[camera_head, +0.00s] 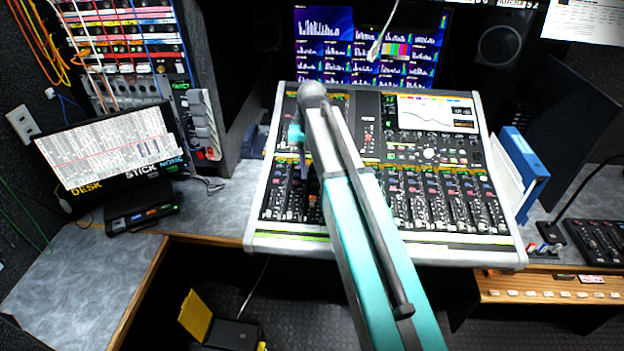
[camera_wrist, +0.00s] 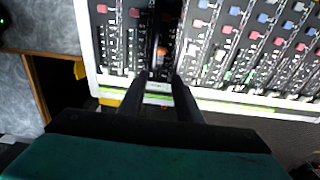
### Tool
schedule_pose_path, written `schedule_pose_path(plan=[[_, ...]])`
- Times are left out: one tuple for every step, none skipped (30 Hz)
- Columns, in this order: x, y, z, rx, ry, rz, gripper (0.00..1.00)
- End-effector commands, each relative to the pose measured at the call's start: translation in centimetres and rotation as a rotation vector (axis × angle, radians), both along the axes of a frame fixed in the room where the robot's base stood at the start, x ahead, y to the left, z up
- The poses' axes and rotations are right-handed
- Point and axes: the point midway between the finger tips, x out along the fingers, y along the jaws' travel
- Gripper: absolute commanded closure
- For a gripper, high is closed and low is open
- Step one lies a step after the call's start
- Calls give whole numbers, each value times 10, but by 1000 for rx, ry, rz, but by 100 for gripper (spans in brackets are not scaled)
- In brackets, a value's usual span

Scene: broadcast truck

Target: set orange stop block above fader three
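The mixing console (camera_head: 395,243) stands on the desk, with rows of channel strips and faders across its lower half. My gripper (camera_wrist: 160,78) reaches down over the left part of the console. Its two dark fingers are apart, and I see nothing held between them. A small orange-red piece (camera_wrist: 162,50) shows in a dark strip just beyond the fingertips; it may be the orange stop block, but I cannot be sure. In the head view my arm hides much of the left channel strips, and I cannot pick out fader three or the block there.
A monitor (camera_head: 112,152) stands on the left desk. Blue binders (camera_head: 523,172) stand right of the console, and a small control panel (camera_head: 597,243) lies at far right. Screens (camera_head: 365,45) rise behind. Bare desk (camera_head: 65,285) is free at the lower left.

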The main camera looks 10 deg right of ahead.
Motion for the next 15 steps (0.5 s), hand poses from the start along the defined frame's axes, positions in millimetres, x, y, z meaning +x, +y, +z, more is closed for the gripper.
schedule_pose_path(plan=[[0,0,4,0,-1,0,69],[0,0,6,0,0,0,69],[0,0,8,0,0,0,69],[0,0,9,0,0,0,69],[0,0,10,0,0,0,69],[0,0,12,0,0,0,69],[0,0,12,0,0,0,69],[0,0,13,0,0,0,69],[0,0,14,0,0,0,69],[0,0,14,0,0,0,69],[0,0,14,0,0,0,69],[0,0,14,0,0,0,69],[0,0,14,0,0,0,69],[0,0,14,0,0,0,69],[0,0,14,0,0,0,69]])
